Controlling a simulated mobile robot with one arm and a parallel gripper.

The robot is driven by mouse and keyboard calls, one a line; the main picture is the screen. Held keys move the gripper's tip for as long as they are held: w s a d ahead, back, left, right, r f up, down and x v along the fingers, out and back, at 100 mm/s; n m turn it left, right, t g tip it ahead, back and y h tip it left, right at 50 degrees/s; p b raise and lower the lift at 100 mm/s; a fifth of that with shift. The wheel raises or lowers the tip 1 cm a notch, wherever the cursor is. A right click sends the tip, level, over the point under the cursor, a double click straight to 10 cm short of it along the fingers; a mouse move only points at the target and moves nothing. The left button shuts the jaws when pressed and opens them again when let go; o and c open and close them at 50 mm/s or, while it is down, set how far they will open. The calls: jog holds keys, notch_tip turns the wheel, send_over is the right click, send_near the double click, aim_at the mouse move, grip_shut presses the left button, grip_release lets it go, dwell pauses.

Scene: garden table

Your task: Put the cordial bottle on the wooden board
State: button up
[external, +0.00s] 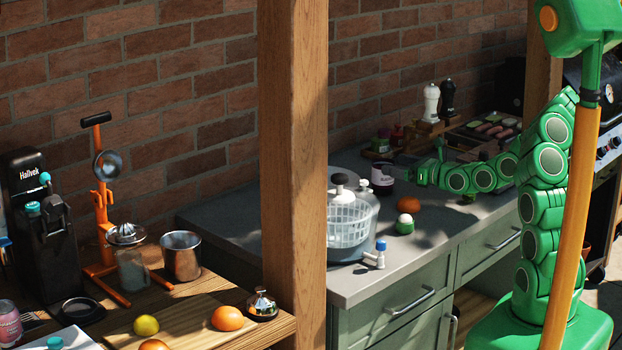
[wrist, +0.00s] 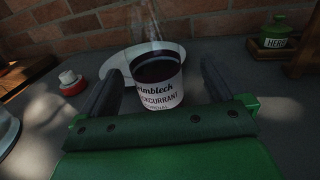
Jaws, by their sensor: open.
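The cordial bottle (wrist: 157,92) stands upright on the grey counter, dark inside with a white blackcurrant label. In the wrist view it sits between the two fingers of my gripper (wrist: 160,78), which are apart with gaps on both sides. In the external view the dark bottle (external: 383,179) is at the tip of my gripper (external: 408,173), beside the salad spinner. The wooden board (external: 185,322) lies on the wooden table at the lower left, with an orange and a lemon on it.
The salad spinner (external: 351,218) is left of the bottle on the counter. A wooden post (external: 294,170) stands between counter and table in the picture. A metal cup (external: 181,256) and an orange citrus press (external: 104,200) stand behind the board.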

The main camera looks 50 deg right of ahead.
aim_at(378, 161)
jog(key=shift+a+x, duration=0.2)
jog(key=shift+x, duration=1.45)
jog(key=shift+a+x, duration=0.2)
jog(key=shift+x, duration=1.4)
jog(key=shift+r, duration=0.1)
jog(key=c, duration=1.6)
jog(key=shift+o, duration=0.2)
jog(key=shift+r, duration=5.05)
